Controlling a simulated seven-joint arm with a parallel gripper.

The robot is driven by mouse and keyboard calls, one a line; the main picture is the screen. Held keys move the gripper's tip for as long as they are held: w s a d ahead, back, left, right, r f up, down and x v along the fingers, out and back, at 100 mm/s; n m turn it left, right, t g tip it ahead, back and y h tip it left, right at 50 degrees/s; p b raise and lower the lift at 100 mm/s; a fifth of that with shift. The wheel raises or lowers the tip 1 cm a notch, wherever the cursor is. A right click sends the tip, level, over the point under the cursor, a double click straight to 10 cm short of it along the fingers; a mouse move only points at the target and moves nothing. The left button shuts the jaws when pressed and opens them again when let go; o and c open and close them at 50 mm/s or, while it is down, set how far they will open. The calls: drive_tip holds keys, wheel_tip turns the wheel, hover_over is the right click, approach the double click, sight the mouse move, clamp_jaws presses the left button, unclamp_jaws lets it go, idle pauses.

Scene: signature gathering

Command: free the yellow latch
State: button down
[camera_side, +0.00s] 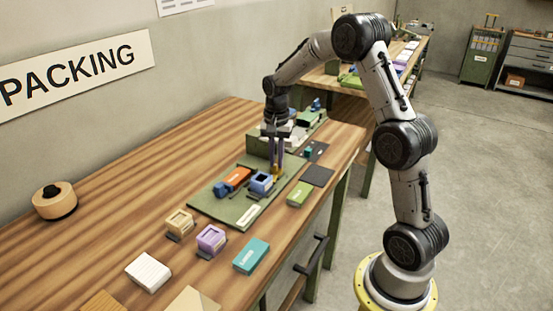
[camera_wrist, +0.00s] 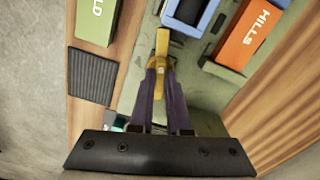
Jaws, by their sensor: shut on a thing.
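The yellow latch (camera_wrist: 161,48) shows in the wrist view as a narrow upright yellow piece between my fingertips. My gripper (camera_wrist: 158,72) is shut on it, with both purple-grey fingers meeting at its sides. In the side view my gripper (camera_side: 277,165) points down at the right edge of the green board, and the yellow latch (camera_side: 275,172) shows small at the fingertips. The latch stands next to a blue open box (camera_side: 262,183). The lower part of the latch is partly hidden by the fingers.
An orange block marked HILLS (camera_wrist: 250,35) lies beyond the blue box on the green board (camera_side: 228,212). A green block (camera_side: 300,193) and a dark ribbed pad (camera_wrist: 92,76) lie off the board. Tan and purple boxes and a teal block (camera_side: 251,257) stand nearer the front.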

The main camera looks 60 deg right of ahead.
sight(276, 162)
drive_tip(key=n, duration=0.7)
drive_tip(key=shift+r, duration=0.1)
drive_tip(key=n, duration=0.4)
drive_tip(key=shift+n, duration=1.8)
drive_tip(key=c, duration=0.9)
unclamp_jaws()
wheel_tip(276, 162, up, 14)
drive_tip(key=shift+f, duration=0.1)
